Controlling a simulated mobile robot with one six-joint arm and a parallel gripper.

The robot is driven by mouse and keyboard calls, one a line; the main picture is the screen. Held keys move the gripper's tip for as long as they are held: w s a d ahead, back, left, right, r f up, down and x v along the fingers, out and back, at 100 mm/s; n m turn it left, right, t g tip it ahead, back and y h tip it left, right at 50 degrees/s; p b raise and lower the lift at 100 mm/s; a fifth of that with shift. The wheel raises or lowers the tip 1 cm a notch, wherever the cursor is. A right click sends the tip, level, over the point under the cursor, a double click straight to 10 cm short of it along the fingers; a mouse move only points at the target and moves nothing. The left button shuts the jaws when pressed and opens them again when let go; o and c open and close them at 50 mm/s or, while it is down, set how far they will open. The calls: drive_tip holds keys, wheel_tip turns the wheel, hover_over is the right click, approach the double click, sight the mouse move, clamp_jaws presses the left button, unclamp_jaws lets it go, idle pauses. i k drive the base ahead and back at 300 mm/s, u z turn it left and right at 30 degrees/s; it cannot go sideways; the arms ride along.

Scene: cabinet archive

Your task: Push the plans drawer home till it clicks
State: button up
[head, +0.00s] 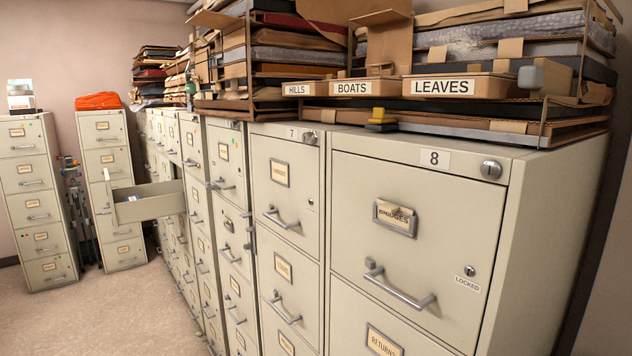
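One drawer (152,207) in the row of cabinets stands pulled out at mid-left, sticking out into the aisle. I see its side and a bit of its inside, with something small and pale-blue in it. Its front is edge-on, so I cannot read its label or tell if it is the plans drawer. My gripper is not in this view.
A row of beige cabinets runs along the right; the nearest, number 8 (436,158), has a BRIDGES drawer (418,240) marked LOCKED. Stacked folders and boxes lie on top. Two cabinets (38,215) and a tripod-like stand (78,210) are at the back. The carpet (95,310) is clear.

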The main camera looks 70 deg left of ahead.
sight(159, 199)
drive_tip(key=u, duration=0.05)
drive_tip(key=k, duration=1.4)
drive_tip(key=u, duration=3.5)
drive_tip(key=i, duration=1.85)
drive_tip(key=z, duration=0.5)
drive_tip(key=i, duration=0.8)
drive_tip(key=u, duration=0.05)
